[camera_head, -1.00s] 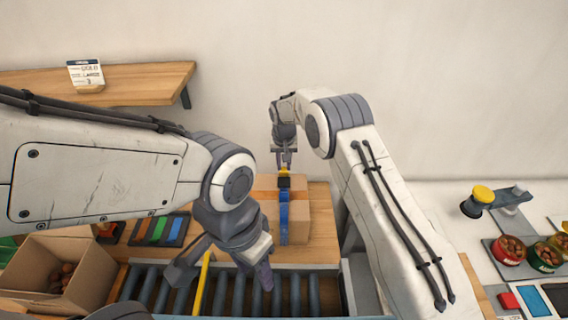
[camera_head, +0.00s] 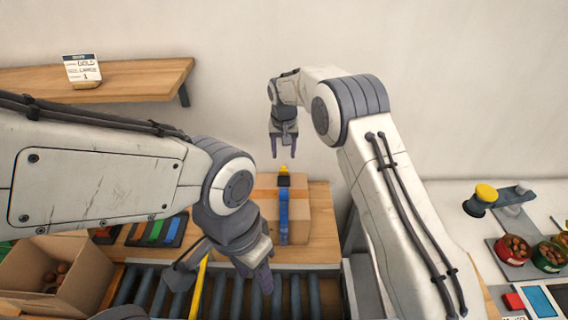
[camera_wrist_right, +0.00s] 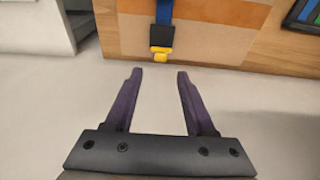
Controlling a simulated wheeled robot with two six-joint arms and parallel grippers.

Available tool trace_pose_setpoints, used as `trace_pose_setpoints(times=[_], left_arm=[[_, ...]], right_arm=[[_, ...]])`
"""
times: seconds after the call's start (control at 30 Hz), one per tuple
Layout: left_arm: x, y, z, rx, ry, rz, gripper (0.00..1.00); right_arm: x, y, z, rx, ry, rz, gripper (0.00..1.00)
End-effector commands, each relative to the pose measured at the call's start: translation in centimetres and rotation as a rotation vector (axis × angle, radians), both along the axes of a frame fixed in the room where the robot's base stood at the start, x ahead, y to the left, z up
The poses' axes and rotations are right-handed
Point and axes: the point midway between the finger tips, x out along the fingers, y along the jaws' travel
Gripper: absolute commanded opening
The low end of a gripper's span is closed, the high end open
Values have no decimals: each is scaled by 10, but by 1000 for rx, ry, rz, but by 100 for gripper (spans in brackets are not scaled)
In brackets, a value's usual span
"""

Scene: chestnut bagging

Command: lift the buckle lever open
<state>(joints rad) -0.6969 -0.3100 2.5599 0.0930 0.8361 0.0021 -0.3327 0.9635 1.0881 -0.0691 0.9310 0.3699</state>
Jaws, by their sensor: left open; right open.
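A cardboard box (camera_head: 312,215) stands on the wooden bench with a blue strap (camera_head: 284,222) over it. The black buckle (camera_head: 284,181) sits on the strap at the box top, with its yellow lever (camera_head: 284,169) showing above it. In the right wrist view the buckle (camera_wrist_right: 162,36) and yellow lever (camera_wrist_right: 160,52) lie just beyond the fingertips. How far the lever is raised I cannot tell. My right gripper (camera_head: 284,153) is open and empty, above the lever and apart from it. My left gripper (camera_head: 222,278) is open over the rollers, away from the buckle.
A roller conveyor (camera_head: 313,297) runs in front of the bench. Tins of chestnuts (camera_head: 548,257) stand at right. A shelf (camera_head: 130,80) is on the wall.

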Motion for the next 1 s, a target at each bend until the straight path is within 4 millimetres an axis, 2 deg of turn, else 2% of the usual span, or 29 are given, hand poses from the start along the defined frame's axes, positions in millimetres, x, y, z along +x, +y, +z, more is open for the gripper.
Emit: trace_pose_setpoints(times=[0.1, 0.3, 0.77, 0.87, 0.97, 1.0], left_arm=[[0, 0, -12, 0, 0, 1, 50], [0, 0, -16, 0, 0, 1, 50], [0, 0, -17, 0, 0, 0, 50], [0, 0, -19, 0, 0, 0, 50], [0, 0, -23, 0, 0, 0, 50], [0, 0, -25, 0, 0, 0, 50]], right_arm=[[-3, 0, 21, 1, -4, 0, 55], [-7, 0, 45, 1, -2, 0, 55], [-13, 2, 53, 1, 1, 9, 55], [-33, 11, 64, 4, 8, 47, 55], [-73, 21, 81, 10, 21, 118, 55], [-94, 25, 88, 11, 29, 153, 55]])
